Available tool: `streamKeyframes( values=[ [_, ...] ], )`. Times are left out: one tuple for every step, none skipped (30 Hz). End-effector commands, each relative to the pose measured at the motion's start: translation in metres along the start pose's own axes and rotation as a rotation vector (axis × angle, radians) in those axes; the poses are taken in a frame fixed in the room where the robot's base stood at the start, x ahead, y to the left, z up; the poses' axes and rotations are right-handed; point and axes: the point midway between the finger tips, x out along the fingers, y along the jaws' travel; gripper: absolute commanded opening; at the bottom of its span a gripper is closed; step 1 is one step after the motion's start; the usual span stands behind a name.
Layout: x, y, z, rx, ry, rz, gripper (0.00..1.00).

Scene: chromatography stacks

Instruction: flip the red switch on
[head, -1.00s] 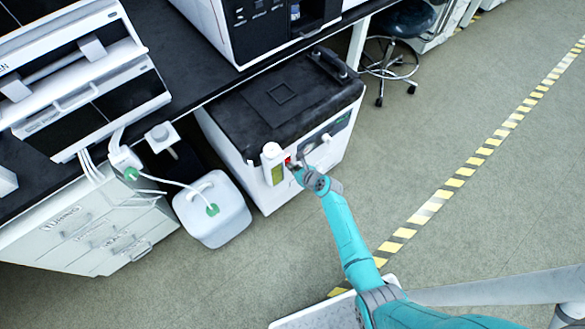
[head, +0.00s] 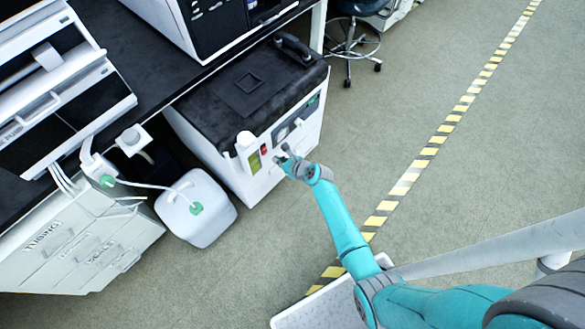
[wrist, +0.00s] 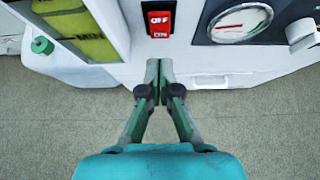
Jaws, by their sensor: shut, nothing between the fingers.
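The red switch (wrist: 159,24) is on the front of the white machine, with OFF written above ON, in the wrist view. It is a small red spot (head: 264,149) in the head view. I cannot tell which way its rocker is tilted. My gripper (wrist: 158,66) is shut and empty, its fingertips together just below the switch in the wrist picture, with a small gap between them and it. In the head view my gripper (head: 279,159) is in front of the machine, to the lower right of the switch.
The white machine (head: 222,169) has a black top. A white canister (head: 200,215) with a tube stands left on the floor. Floor to the right is clear.

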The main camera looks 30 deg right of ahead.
Motion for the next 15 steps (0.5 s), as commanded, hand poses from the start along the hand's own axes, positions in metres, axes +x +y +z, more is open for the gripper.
streamKeyframes(
  values=[
    [-0.007, 0.0, 0.0, 0.001, -0.001, -0.002, 0.0],
    [-0.011, 0.0, -0.001, 0.002, 0.0, -0.001, 0.0],
    [-0.017, 0.0, 0.0, 0.001, -0.001, -0.001, 0.0],
    [-0.021, 0.0, 0.0, 0.001, -0.001, -0.001, 0.0],
    [-0.026, 0.0, -0.001, 0.001, 0.0, -0.001, 0.0],
    [-0.033, 0.0, -0.001, 0.001, 0.0, -0.002, 0.0],
    [-0.038, 0.0, 0.0, 0.001, 0.0, -0.003, 0.0],
    [-0.043, 0.0, -0.001, 0.002, 0.0, -0.002, 0.0],
    [-0.05, 0.0, -0.001, 0.002, 0.0, -0.001, 0.0],
    [-0.054, 0.0, 0.0, 0.002, -0.001, -0.002, 0.0],
    [-0.059, 0.0, -0.001, 0.003, 0.0, -0.002, 0.0],
    [-0.065, 0.0, 0.0, 0.002, 0.0, -0.002, 0.0],
    [-0.068, 0.0, 0.0, 0.002, 0.0, -0.002, 0.0],
    [-0.072, 0.0, 0.0, 0.002, -0.001, -0.002, 0.0],
    [-0.075, 0.0, -0.001, 0.002, 0.001, -0.001, 0.0]
  ],
)
